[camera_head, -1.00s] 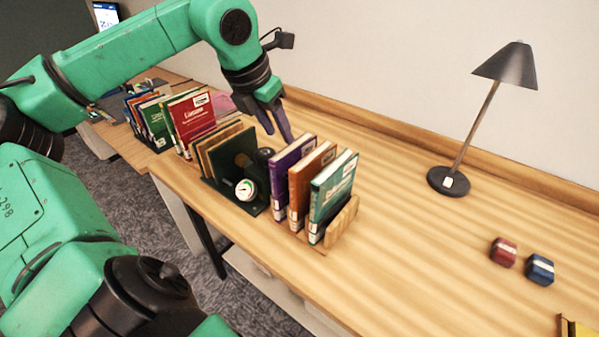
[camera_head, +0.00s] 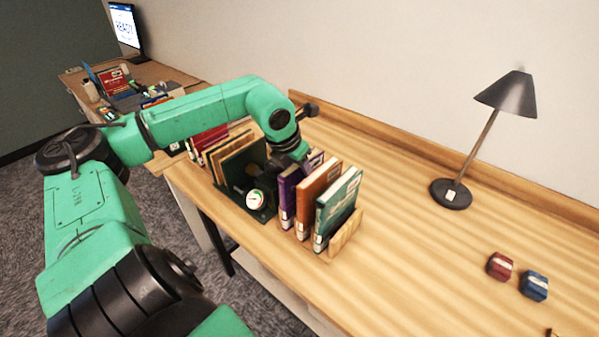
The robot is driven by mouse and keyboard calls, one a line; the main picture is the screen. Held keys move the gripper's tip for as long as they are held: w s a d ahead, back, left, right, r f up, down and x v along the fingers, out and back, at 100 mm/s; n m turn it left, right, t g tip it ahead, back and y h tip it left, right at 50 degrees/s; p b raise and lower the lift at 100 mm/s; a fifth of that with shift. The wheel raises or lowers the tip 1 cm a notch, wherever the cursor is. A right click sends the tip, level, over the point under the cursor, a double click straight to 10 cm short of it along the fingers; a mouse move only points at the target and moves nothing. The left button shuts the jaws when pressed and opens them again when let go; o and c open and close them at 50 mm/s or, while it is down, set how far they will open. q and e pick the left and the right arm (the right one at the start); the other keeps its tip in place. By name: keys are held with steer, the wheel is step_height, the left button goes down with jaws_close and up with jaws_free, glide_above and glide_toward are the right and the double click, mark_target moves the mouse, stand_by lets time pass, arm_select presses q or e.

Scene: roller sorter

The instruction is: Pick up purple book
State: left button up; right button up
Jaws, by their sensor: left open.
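The purple book (camera_head: 289,196) stands upright on the desk, the leftmost of three books in a wooden holder. An orange book (camera_head: 318,195) and a green book (camera_head: 338,208) stand to its right. My left gripper (camera_head: 296,163) is down at the top of the purple book, on its left and far side. Its fingertips are largely hidden by the wrist and the book, so I cannot tell whether they touch it. The gripper is open. My right gripper is out of view.
A dark green bookend with a small round gauge (camera_head: 256,199) stands just left of the purple book. A black lamp (camera_head: 451,194) stands at the back right. Red (camera_head: 500,266) and blue (camera_head: 534,286) blocks lie at right. The desk between is clear.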

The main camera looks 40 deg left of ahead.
arm_select(q)
steer(key=shift+f, duration=0.25)
stand_by(0.3)
jaws_close()
stand_by(1.3)
